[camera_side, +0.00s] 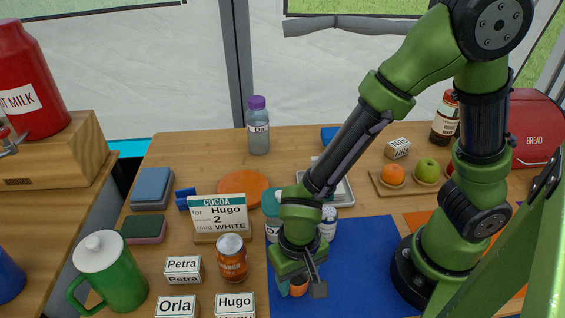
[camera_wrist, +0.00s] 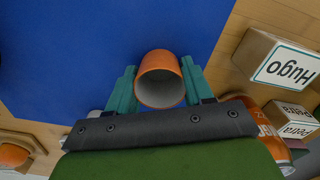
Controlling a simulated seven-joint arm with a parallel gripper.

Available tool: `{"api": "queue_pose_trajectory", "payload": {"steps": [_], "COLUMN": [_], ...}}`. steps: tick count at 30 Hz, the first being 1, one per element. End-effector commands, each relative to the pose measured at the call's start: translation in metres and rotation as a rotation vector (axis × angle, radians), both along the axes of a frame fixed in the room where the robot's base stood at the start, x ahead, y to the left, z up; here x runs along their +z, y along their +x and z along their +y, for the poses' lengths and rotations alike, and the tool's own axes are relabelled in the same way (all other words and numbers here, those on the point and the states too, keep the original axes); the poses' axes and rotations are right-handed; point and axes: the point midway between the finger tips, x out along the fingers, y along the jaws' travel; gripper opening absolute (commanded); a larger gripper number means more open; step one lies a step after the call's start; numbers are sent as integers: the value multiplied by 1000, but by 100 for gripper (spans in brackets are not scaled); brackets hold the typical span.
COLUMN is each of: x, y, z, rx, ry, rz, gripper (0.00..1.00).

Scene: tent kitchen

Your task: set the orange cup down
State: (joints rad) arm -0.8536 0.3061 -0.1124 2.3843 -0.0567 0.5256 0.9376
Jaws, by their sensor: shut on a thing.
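The orange cup (camera_side: 299,289) shows low in the side view, mostly hidden by my gripper (camera_side: 292,287). In the wrist view the orange cup (camera_wrist: 143,68) sits between the two teal fingers of my gripper (camera_wrist: 160,84), which is shut on it. Its pale inside faces the wrist camera. The cup is over the blue mat (camera_side: 350,260); the blue mat (camera_wrist: 60,50) also fills much of the wrist view. I cannot tell whether the cup's base touches the mat.
Left of my gripper stand an orange can (camera_side: 232,262), name blocks including Hugo (camera_side: 235,305) and Petra (camera_side: 183,269), a cocoa order sign (camera_side: 219,215) and a green jug (camera_side: 112,275). Teal (camera_side: 270,212) and white (camera_side: 329,222) containers stand close behind. The mat's right part is clear.

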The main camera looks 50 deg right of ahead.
Motion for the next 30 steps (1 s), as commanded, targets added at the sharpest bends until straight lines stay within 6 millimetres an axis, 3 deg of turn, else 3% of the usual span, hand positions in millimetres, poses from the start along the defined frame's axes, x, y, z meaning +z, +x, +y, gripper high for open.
{"api": "queue_pose_trajectory", "payload": {"steps": [4,5,9,20,26,30], "x": [-3,-3,-3,2,32,64], "y": [0,0,0,0,1,1], "z": [0,0,0,0,1,1], "rx": [0,0,0,1,1,0], "ry": [-1,-1,0,1,7,7], "rz": [2,1,0,-2,-5,-6], "gripper": [22,54,76,76,76,76]}}
